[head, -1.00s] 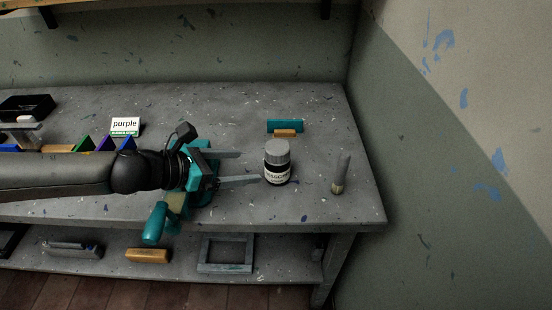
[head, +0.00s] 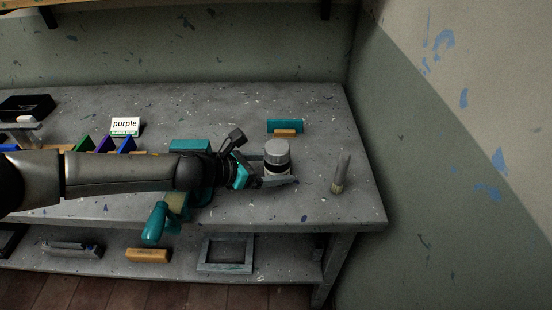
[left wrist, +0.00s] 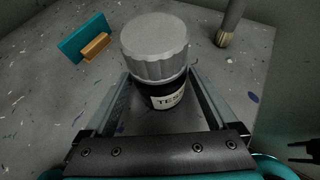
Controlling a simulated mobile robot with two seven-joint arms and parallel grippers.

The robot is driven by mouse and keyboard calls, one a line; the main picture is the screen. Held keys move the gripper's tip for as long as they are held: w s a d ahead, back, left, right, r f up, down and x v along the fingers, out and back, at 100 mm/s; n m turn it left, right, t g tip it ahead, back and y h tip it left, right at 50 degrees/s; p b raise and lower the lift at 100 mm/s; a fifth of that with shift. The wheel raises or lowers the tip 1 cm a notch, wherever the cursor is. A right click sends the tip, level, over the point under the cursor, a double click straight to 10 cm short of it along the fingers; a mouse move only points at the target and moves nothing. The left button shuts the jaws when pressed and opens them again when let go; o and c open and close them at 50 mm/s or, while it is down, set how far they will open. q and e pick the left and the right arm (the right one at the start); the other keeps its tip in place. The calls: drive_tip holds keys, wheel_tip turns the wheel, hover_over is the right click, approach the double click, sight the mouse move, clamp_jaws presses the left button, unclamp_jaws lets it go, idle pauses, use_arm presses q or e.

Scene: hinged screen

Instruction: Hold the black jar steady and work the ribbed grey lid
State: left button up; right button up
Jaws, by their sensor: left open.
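The black jar (head: 276,167) stands upright on the grey bench, with the ribbed grey lid (head: 277,150) on top. In the left wrist view the lid (left wrist: 155,48) sits on the jar (left wrist: 160,92), whose white label faces the camera. My left gripper (head: 279,170) is open, with one finger on each side of the jar body, below the lid. I cannot tell whether either finger touches the jar. In the head view the near finger hides the label. My right gripper is not clearly in view.
A "purple" card (head: 125,125) stands further left.

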use_arm(q)
drive_tip(key=shift+c, duration=0.2)
clamp_jaws()
idle(1.7)
drive_tip(key=shift+f, duration=0.15)
idle(1.1)
